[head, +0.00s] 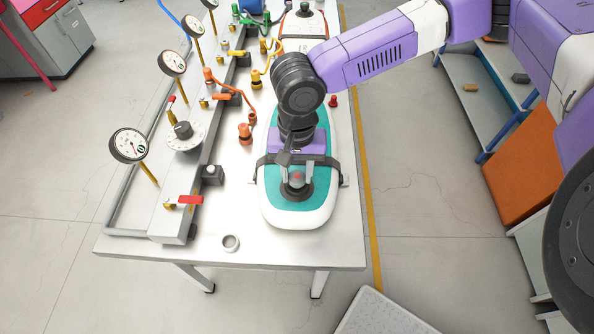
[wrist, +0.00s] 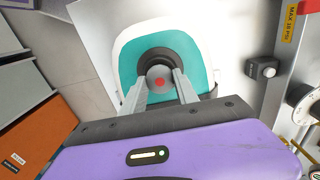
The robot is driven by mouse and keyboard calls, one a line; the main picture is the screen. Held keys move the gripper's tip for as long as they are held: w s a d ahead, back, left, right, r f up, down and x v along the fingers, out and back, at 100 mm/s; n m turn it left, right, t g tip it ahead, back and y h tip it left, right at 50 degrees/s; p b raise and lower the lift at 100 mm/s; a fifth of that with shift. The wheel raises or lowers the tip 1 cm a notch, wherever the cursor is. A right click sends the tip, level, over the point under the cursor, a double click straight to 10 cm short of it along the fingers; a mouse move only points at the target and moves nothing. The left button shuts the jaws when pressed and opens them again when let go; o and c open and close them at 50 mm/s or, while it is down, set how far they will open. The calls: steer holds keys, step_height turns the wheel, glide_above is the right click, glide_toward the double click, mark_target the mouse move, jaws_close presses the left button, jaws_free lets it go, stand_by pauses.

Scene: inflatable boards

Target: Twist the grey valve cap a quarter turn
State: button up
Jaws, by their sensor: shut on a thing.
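The grey valve cap (wrist: 160,80), with a red dot on top, sits in a dark round valve base (wrist: 143,62) on the board. The white and teal inflatable board (head: 325,205) lies on the table under a dark strap. My gripper (wrist: 161,84) reaches down over the board, with one finger on each side of the cap, shut on it. In the head view the cap (head: 297,178) is partly hidden behind my gripper.
A metal table (head: 268,252) carries the board. A manifold with gauges (head: 129,145), a red-handled valve (head: 190,200) and orange fittings (head: 245,133) stands to the left. A small white ring (head: 231,243) lies near the front edge. A second board (head: 302,25) is behind.

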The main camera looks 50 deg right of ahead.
jaws_close()
steer(key=m+p, duration=0.1)
steer(key=m, duration=0.1)
steer(key=shift+r+m+p, duration=0.1)
steer(key=shift+m+p, duration=0.2)
steer(key=shift+m, duration=0.1)
steer(key=shift+m+p, duration=0.65)
steer(key=shift+m, duration=0.45)
steer(key=shift+m, duration=0.3)
steer(key=shift+m+p, duration=1.8)
steer(key=shift+m, duration=0.3)
